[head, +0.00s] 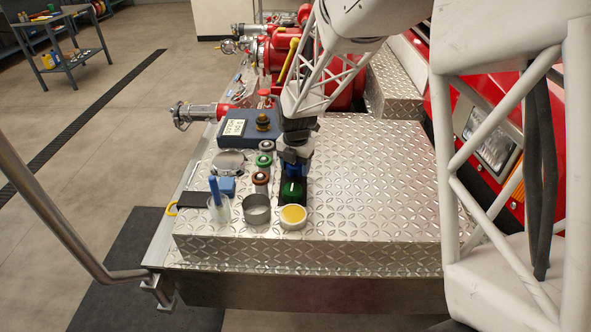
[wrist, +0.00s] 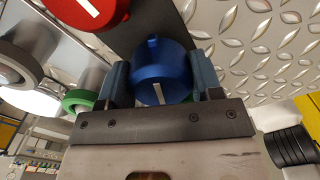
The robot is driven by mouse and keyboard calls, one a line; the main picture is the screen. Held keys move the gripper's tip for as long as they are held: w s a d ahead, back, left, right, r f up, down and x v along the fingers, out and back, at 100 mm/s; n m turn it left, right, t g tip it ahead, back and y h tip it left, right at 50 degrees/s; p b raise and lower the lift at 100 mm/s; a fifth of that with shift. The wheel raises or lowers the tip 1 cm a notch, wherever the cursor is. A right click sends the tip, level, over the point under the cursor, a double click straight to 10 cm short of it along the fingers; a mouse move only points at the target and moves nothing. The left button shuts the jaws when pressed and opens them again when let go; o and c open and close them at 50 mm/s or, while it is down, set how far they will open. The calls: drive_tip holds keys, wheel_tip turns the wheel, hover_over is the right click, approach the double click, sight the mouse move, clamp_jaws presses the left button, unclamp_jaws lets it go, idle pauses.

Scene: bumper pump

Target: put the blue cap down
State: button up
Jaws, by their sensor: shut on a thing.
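The blue cap (wrist: 162,72) has a white stripe and a small tab on its rim. In the wrist view it sits between the two fingers of my gripper (wrist: 160,85), which is shut on it. In the head view my gripper (head: 293,168) points down over the diamond-plate deck (head: 370,190), just behind a green cap-like piece (head: 291,192). The blue cap is mostly hidden there by the fingers. I cannot tell whether its underside touches anything.
A metal ring (head: 256,210) and a yellow-filled cup (head: 293,216) are in front. A red cap (wrist: 88,12) shows in the wrist view. The deck's right side is clear.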

drive_tip(key=shift+f, duration=0.75)
drive_tip(key=shift+f, duration=0.1)
drive_tip(key=o, duration=1.1)
wheel_tip(320, 180, up, 12)
drive_tip(key=shift+r, duration=0.1)
idle(0.4)
